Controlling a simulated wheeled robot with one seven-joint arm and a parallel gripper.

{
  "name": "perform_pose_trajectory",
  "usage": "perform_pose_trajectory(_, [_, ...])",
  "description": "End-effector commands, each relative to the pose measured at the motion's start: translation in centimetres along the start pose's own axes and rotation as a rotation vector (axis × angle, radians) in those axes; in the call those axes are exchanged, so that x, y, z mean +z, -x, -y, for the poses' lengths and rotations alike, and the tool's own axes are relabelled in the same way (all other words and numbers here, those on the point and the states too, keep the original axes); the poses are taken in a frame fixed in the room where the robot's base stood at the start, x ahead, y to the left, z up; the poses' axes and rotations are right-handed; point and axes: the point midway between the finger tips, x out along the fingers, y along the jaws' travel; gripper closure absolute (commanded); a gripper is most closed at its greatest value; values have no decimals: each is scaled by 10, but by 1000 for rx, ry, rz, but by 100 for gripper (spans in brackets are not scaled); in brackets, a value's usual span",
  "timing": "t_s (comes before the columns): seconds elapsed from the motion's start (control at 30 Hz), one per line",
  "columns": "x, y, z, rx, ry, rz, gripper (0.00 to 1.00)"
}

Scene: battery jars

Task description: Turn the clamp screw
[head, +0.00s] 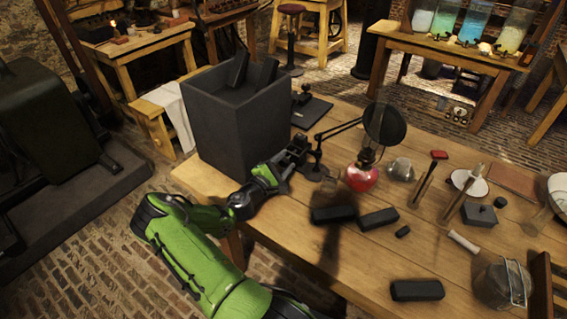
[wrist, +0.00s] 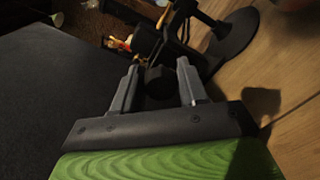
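A dark round knob (wrist: 160,83), which looks like the clamp screw, shows in the wrist view between my two fingers. My gripper (wrist: 159,66) has one grey finger on each side of it, with a small gap visible on the left and a very narrow one on the right. In the head view my gripper (head: 291,158) is at the bench, beside the dark grey box and just left of the magnifier stand (head: 316,172). The knob itself is too small and dark to make out there. What the screw is fixed to is partly hidden in shadow.
The tall dark grey box (head: 235,125) stands close to the left of my gripper. The round magnifier (head: 384,124) and a red-filled glass lamp (head: 361,177) stand to the right. Black blocks (head: 333,214) lie nearer the front. Bare bench shows left of them.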

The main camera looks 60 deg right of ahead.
Motion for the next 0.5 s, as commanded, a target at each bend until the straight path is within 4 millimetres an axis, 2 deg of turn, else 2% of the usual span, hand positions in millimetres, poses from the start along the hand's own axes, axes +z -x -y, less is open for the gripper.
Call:
perform_pose_trajectory(0.03, [0,0,0,0,0,0,49])
perform_pose_trajectory(0.1, [0,0,0,-1,0,-1,39])
perform_pose_trajectory(0.37, [-1,1,0,-1,0,-2,38])
perform_pose_trajectory(0.5, [-2,15,0,-2,3,-7,38])
